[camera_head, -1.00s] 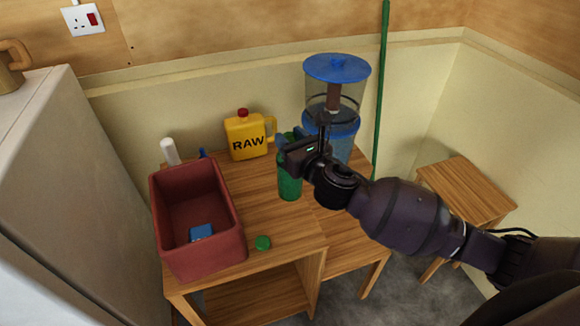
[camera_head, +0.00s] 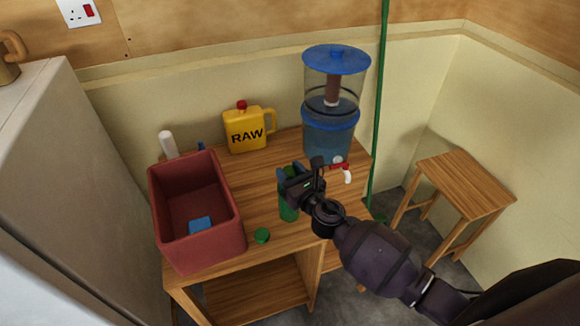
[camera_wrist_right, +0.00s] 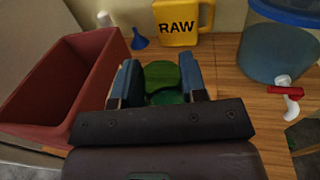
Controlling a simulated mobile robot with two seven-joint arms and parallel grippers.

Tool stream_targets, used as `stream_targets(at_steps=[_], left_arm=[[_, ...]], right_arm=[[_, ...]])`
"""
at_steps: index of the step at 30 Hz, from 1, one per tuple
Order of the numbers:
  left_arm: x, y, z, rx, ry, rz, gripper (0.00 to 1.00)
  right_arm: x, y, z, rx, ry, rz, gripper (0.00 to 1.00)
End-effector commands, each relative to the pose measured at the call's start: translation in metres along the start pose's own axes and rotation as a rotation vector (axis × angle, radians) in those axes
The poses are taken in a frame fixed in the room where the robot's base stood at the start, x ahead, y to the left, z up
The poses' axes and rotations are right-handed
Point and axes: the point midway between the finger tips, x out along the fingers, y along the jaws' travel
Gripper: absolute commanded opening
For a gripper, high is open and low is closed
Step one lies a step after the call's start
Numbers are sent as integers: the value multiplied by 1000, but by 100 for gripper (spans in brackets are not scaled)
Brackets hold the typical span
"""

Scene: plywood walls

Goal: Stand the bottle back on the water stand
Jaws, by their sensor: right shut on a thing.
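A green bottle (camera_head: 288,208) is upright or nearly so between the fingers of my right gripper (camera_head: 293,175), in front of the water dispenser. In the right wrist view the bottle's green top (camera_wrist_right: 163,76) shows between the blue finger pads of the gripper (camera_wrist_right: 161,82), which is shut on it. The wooden stand (camera_head: 262,180) is under and around the bottle. I cannot tell whether the bottle's base touches the wood. The dispenser (camera_head: 330,130) has a blue lid and a red and white tap (camera_head: 343,170), just right of my gripper. My left gripper is not in view.
A red crate (camera_head: 225,238) with a blue item (camera_head: 200,225) stands at the left. A green cap (camera_head: 262,236) lies near the front edge. A yellow RAW jug (camera_head: 244,130) stands at the back. A wooden stool (camera_head: 465,185) is at the right.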

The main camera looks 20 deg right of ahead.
Motion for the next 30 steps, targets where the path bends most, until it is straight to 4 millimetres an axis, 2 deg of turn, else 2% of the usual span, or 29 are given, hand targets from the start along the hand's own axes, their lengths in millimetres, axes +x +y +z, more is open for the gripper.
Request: stream_targets(at_steps=[5, 16, 30], left_arm=[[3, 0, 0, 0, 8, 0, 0], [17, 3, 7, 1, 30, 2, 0], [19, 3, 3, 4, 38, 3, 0]], right_arm=[[1, 0, -6, 1, -3, 0, 0], [0, 0, -41, 0, -2, 0, 0], [0, 0, -44, 0, -2, 1, 0]])
